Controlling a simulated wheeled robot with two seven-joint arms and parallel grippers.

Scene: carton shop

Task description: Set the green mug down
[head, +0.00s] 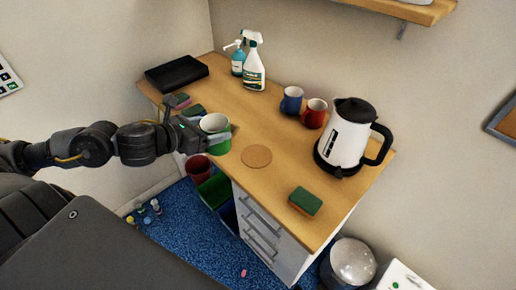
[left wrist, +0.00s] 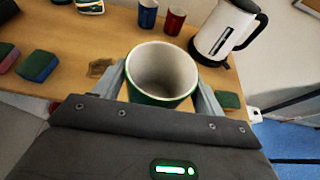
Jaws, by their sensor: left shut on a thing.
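The green mug (head: 216,143) has a white inside and shows upright near the front left edge of the wooden counter in the head view. In the left wrist view the mug (left wrist: 162,78) sits between the two fingers, its open top facing the camera. My left gripper (head: 200,135) is shut on the mug. I cannot tell whether the mug's base touches the counter. A round brown coaster (head: 256,156) lies on the counter just right of the mug. My right gripper is not in view.
A white kettle (head: 345,140), a red mug (head: 314,114) and a blue mug (head: 291,100) stand at the right and back. The middle is clear.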

